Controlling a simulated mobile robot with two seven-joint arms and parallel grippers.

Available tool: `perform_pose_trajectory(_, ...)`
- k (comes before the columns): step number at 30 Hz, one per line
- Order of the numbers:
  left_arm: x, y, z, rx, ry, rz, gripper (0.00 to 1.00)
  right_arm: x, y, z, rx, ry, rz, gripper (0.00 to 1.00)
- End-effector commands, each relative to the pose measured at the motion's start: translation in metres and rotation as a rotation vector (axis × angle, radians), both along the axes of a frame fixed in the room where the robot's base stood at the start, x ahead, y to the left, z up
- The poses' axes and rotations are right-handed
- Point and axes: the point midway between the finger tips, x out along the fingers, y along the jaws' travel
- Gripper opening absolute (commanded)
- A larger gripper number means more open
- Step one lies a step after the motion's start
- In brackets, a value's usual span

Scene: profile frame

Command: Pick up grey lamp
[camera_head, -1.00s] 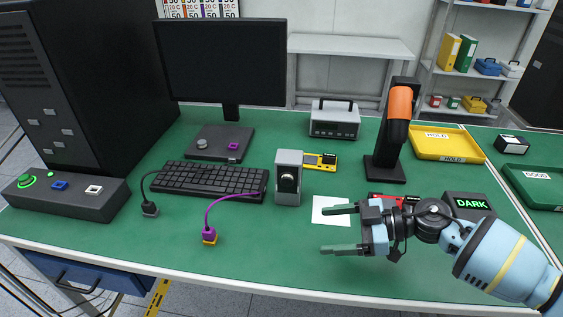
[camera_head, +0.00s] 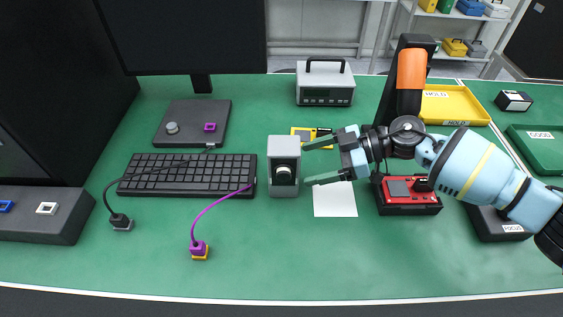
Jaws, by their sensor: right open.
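The grey lamp (camera_head: 284,150) is an upright grey box with a dark recess and a round light part in its front. I take this to be the lamp. It stands on the green table, right of the keyboard. My right gripper (camera_head: 305,164) is open and empty, just right of the lamp. Its two green fingers point left at the lamp, one higher and one lower in the picture. The fingertips are close to the lamp's right side; whether they touch it I cannot tell. My left gripper is not in view.
A black keyboard (camera_head: 190,172) lies left of the lamp, with a purple cable (camera_head: 215,205) ending near it. A yellow module (camera_head: 300,133) lies behind the lamp. White paper (camera_head: 335,203) and a red device (camera_head: 408,207) lie to the right. The front of the table (camera_head: 300,265) is clear.

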Motion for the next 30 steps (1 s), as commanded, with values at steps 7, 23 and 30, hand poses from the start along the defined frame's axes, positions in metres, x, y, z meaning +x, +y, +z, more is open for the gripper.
perform_pose_trajectory(7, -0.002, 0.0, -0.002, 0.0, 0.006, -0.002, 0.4, 0.0, 0.021, -0.009, 0.001, 0.0, 0.001, 0.8)
perform_pose_trajectory(23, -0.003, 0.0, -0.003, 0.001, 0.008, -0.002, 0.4, 0.0, 0.063, -0.03, 0.001, 0.002, 0.001, 0.8)
perform_pose_trajectory(30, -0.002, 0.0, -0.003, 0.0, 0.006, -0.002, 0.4, 0.0, 0.071, -0.033, 0.0, 0.0, 0.0, 0.8)
